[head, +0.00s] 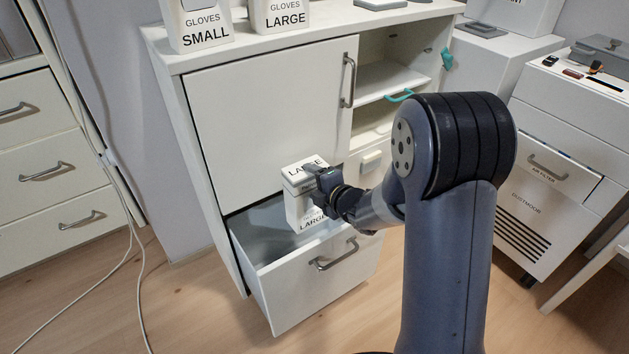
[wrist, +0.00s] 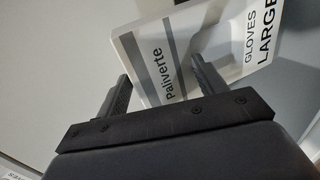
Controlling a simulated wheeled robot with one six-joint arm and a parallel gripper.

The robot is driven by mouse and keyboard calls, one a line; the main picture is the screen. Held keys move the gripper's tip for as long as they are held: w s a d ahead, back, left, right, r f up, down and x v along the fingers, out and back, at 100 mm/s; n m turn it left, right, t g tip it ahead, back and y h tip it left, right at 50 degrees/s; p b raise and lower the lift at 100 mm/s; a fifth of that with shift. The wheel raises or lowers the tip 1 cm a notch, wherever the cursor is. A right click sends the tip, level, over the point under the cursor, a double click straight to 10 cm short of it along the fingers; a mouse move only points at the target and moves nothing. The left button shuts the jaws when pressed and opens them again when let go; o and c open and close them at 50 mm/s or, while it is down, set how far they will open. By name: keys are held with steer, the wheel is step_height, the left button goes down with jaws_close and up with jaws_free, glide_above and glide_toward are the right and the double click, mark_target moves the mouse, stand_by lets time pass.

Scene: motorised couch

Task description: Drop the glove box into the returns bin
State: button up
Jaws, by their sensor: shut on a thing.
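A white glove box (head: 300,210) with "LARGE" on its top and front is in my gripper, above an open drawer. In the wrist view the glove box (wrist: 195,50) shows "Paliverte" and "GLOVES LARGE", and sits between the two fingers. My gripper (head: 315,185) is shut on it; the fingers also show in the wrist view (wrist: 160,90). The open white drawer (head: 318,275) at the bottom of the cabinet lies under the box. The box's lower end overlaps the drawer opening in the head view. I cannot tell any thing in view as the returns bin by a label.
The white cabinet (head: 262,115) carries a SMALL glove box (head: 200,28) and another LARGE one (head: 282,12) on top. An open shelf (head: 385,82) is at its right. A grey cable (head: 140,280) runs over the floor at left. Wooden floor is free at front left.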

steer(key=o, duration=1.7)
steer(key=p+v, duration=0.2)
steer(key=v, duration=0.8)
steer(key=shift+s+d+r+p, duration=0.15)
steer(key=shift+s+d+p, duration=0.1)
steer(key=shift+s+p, duration=0.1)
steer(key=shift+w, duration=0.1)
